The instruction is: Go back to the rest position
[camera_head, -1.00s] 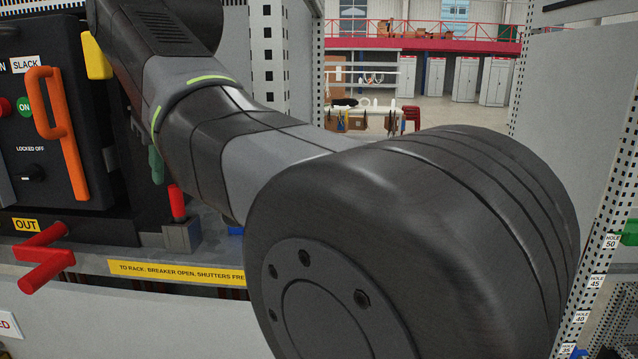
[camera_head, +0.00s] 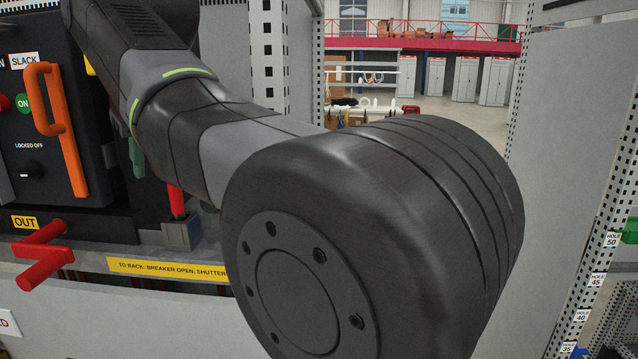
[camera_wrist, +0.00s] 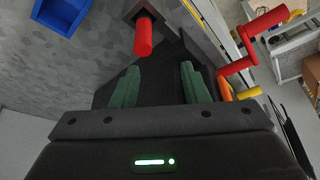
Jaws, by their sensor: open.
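My gripper (camera_wrist: 160,85) shows in the wrist view with its two green fingers apart and nothing between them. One green finger shows in the camera_head view, by the breaker front; the rest of the gripper is hidden behind my arm. A red upright handle (camera_head: 176,202) stands on a grey block just beside the finger in that view. In the wrist view a red handle (camera_wrist: 143,38) lies ahead of the fingers, apart from them.
The black breaker panel (camera_head: 50,110) with an orange handle (camera_head: 60,130) is at left. A red crank (camera_head: 42,258) sticks out below it. A yellow label strip (camera_head: 165,268) runs along the ledge. A perforated post (camera_head: 590,270) stands at right. A blue bin (camera_wrist: 62,12) shows in the wrist view.

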